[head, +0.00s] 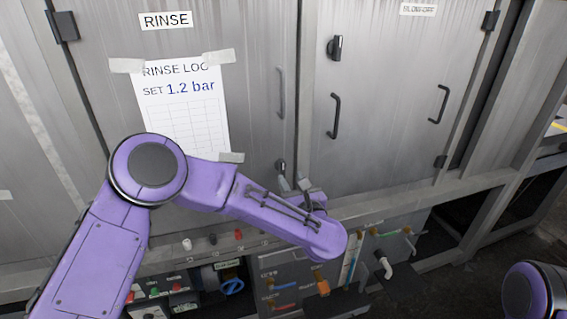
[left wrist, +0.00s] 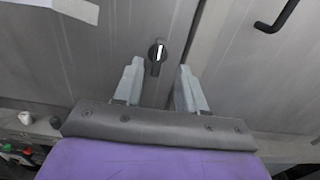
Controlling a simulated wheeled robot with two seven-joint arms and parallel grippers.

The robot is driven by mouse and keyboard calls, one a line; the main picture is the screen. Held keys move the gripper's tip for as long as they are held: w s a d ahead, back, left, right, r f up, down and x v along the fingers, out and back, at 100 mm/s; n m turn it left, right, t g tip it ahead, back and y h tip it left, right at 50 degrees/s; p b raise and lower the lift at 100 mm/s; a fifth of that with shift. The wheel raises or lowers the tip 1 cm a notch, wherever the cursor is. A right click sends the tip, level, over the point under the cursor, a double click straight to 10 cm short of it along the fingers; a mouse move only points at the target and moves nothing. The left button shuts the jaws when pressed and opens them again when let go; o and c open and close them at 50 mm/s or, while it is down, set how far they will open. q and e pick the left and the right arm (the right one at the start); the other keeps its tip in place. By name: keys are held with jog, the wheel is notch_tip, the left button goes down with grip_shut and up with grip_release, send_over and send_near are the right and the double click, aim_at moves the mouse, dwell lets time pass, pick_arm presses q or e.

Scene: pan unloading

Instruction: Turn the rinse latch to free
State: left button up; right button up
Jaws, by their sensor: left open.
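The rinse latch (head: 281,166) is a small dark knob low on the right edge of the grey door labelled RINSE. In the left wrist view the latch (left wrist: 157,54) is a round black knob with a pale bar that stands near upright, its top leaning slightly right. My left gripper (head: 295,184) is just below the latch in the head view, partly hidden by my purple wrist. In the left wrist view its two grey fingers (left wrist: 160,72) are open and empty, one on each side below the knob, apart from it. My right gripper is not in view.
A door handle (head: 281,92) rises above the latch. The neighbouring door, labelled BLOW OFF, has its own black latch (head: 336,47) and two black handles (head: 334,116). A taped RINSE LOG sheet (head: 184,110) hangs on the rinse door. Valves and pipes (head: 384,264) crowd below.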

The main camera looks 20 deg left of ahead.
aim_at(283, 166)
pick_arm(q)
jog(key=p+x, duration=0.1)
jog(key=x, duration=0.6)
jog(key=shift+s+p, duration=0.1)
jog(key=shift+p, duration=0.25)
jog(key=shift+w+a, duration=0.2)
jog(key=shift+w, duration=0.1)
grip_shut()
